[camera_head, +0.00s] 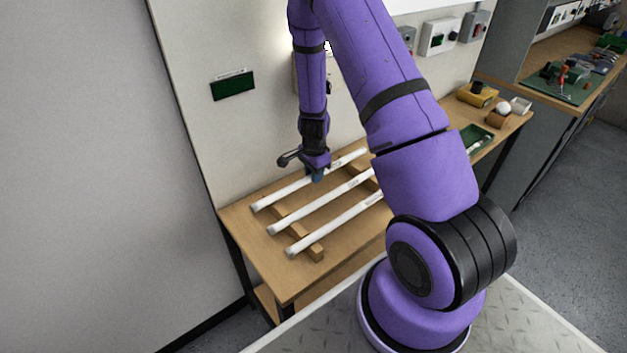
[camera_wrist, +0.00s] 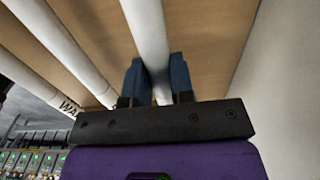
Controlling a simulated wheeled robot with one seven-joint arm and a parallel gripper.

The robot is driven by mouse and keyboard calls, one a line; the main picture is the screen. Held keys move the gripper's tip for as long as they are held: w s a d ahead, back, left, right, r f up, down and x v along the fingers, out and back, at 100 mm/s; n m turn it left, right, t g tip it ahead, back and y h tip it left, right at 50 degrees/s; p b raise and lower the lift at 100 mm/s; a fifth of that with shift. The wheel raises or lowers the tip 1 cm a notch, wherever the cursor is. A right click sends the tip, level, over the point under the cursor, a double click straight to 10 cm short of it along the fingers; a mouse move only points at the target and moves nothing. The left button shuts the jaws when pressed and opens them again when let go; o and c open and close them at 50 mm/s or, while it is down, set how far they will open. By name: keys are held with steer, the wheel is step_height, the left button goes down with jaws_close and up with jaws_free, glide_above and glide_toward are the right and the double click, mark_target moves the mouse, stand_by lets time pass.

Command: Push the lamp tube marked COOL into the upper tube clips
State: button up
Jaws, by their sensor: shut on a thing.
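Three white lamp tubes lie side by side on wooden supports on the bench. My gripper (camera_head: 318,175) is at the rearmost tube (camera_head: 285,194), nearest the wall. In the wrist view my gripper's dark blue fingers (camera_wrist: 157,80) are shut around that tube (camera_wrist: 148,25), one on each side. Its marking cannot be read. The middle tube (camera_head: 300,214) and front tube (camera_head: 320,232) lie apart from the gripper. The front tube (camera_wrist: 35,75) shows the letters "WA" in the wrist view, partly cut off. I cannot make out the upper tube clips; my arm covers part of the wall panel.
The wooden bench (camera_head: 243,229) stands against a pale panel (camera_head: 195,60) with a dark green plate (camera_head: 233,86). Grey switch boxes (camera_head: 438,37) are on the panel at right. A green tray (camera_head: 476,138) and a yellow box (camera_head: 477,94) stand on the bench's right part.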

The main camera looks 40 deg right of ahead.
steer(key=shift+r, duration=2.3)
